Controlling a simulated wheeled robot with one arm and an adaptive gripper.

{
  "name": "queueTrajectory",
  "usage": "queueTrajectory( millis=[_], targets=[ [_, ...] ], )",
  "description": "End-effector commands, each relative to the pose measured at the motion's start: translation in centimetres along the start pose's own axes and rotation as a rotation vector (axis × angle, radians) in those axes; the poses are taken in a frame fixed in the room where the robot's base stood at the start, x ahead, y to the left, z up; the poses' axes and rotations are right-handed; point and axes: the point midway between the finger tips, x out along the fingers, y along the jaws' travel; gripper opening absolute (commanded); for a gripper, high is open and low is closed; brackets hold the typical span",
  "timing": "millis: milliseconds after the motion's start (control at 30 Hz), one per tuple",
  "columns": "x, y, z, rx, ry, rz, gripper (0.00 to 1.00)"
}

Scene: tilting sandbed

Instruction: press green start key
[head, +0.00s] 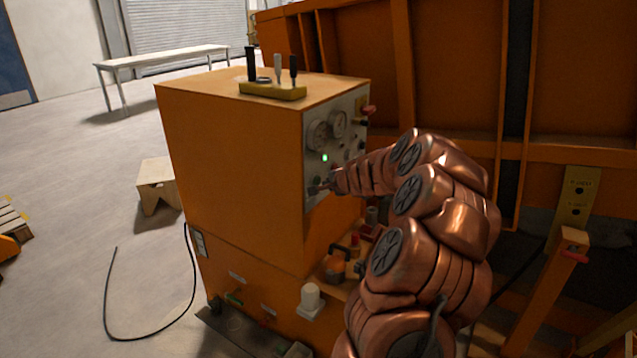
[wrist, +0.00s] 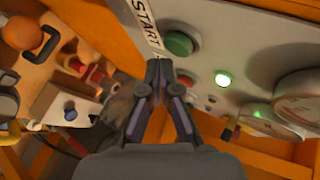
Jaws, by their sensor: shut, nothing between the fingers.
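The green start key (wrist: 179,44) is a round button on the grey control panel (wrist: 225,30), beside a white START label (wrist: 145,20) in the wrist view. My gripper (wrist: 158,64) is shut and empty, its fingertips close to the panel just below and left of the green key in that view. I cannot tell whether the tips touch the panel. In the head view my gripper (head: 318,188) is at the lower part of the panel face (head: 350,103) of the orange cabinet (head: 230,150). The key cannot be made out there.
A lit green lamp (wrist: 223,80) and round gauges (wrist: 300,95) are near the key. A red button (wrist: 186,81) is right of my fingertips. A ledge with valves and fittings (head: 336,265) lies below the panel. The orange sandbed frame (head: 450,80) stands behind my arm.

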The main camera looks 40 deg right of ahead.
Motion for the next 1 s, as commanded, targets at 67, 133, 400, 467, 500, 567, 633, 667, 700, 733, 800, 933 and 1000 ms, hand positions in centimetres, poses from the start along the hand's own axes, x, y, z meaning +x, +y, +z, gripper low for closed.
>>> queueTrajectory(
  millis=[67,133,400,467,500,567,633,667,700,733,800,933,1000],
  targets=[
    [-0.1,0.1,-0.1,0.000,0.000,0.000,0.00],
    [-0.3,0.2,-0.3,0.000,0.001,0.000,0.00],
    [-1.8,1.2,-1.3,0.000,0.001,-0.001,0.00],
    [-2.1,1.4,-1.6,0.001,0.002,-0.002,0.00],
    [-2.4,1.6,-1.8,0.001,0.002,-0.002,0.00],
    [-2.7,1.8,-2.0,0.001,0.002,-0.002,0.00],
    [-3.1,2.1,-2.3,0.001,0.002,-0.002,0.00],
    [-3.2,2.2,-2.4,0.001,0.002,-0.002,0.00],
    [-3.4,2.4,-2.5,0.001,0.001,-0.002,0.00],
    [-3.4,2.4,-2.5,0.001,0.001,-0.002,0.00],
    [-3.5,2.5,-2.6,0.000,0.000,-0.001,0.00],
    [-3.5,2.5,-2.6,0.000,0.000,-0.001,0.00],
    [-3.5,2.5,-2.6,0.000,0.000,-0.001,0.00]
  ],
)
